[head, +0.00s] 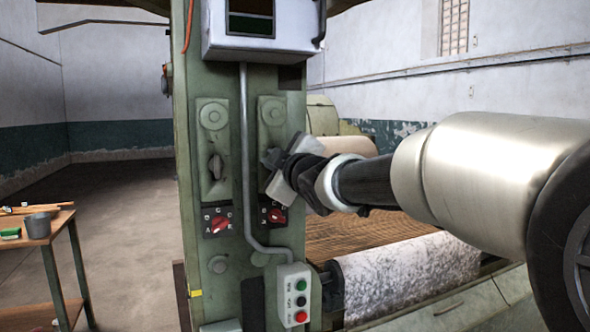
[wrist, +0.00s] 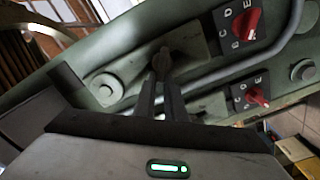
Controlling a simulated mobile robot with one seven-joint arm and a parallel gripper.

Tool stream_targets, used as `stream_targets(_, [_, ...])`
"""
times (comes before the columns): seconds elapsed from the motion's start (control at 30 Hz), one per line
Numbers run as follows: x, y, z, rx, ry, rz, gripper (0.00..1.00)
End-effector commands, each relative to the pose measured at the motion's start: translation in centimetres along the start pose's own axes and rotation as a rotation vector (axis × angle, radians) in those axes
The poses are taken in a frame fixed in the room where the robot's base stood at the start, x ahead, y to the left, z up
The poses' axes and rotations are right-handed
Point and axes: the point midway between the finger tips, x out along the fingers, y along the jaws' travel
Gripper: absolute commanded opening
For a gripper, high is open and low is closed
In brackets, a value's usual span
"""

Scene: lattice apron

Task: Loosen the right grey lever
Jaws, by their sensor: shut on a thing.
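The right grey lever (wrist: 162,60) sits on its plate on the green machine column, above a red selector knob (head: 275,215). My gripper (head: 271,160) is at this lever and hides most of it in the head view. In the wrist view its two dark fingers (wrist: 163,88) are closed around the lever's near end. The left grey lever (head: 215,167) stands about upright on its own plate, free of my gripper.
A grey conduit pipe (head: 243,150) runs between the two lever plates. A second red knob (head: 219,224) is under the left lever. A push-button box (head: 294,295) hangs low on the column. A roller (head: 405,275) lies at the right, and a small table (head: 60,240) stands at the left.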

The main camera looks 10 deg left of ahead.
Motion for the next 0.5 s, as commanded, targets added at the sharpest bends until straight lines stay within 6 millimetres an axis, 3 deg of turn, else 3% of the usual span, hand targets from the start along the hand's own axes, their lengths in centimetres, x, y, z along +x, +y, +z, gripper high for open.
stream_targets(0.03, [0.06,-0.34,0.82,-0.013,-0.013,-0.003,0.0])
stream_targets(0.5, [0.05,-0.1,0.78,-0.061,-0.014,-0.002,0.0])
